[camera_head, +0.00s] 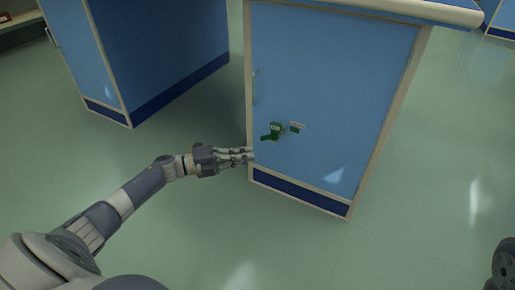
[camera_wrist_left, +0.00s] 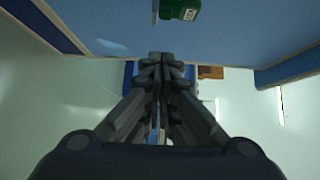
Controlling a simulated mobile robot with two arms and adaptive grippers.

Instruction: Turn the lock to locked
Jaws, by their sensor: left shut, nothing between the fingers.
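The lock (camera_head: 274,130) is a green piece on the blue cabinet door (camera_head: 325,90), with a green handle pointing down and to the left. A small green and white label (camera_head: 296,127) sits just right of it. My left gripper (camera_head: 250,154) is shut and empty, below and left of the lock near the door's left edge. In the left wrist view the gripper (camera_wrist_left: 160,58) points forward, and the lock (camera_wrist_left: 180,8) shows at the top, apart from the fingertips.
A thin vertical handle (camera_head: 254,86) is on the door's left side above the lock. Another blue cabinet (camera_head: 150,50) stands at the left. Green floor (camera_head: 190,240) is open in front and at the right.

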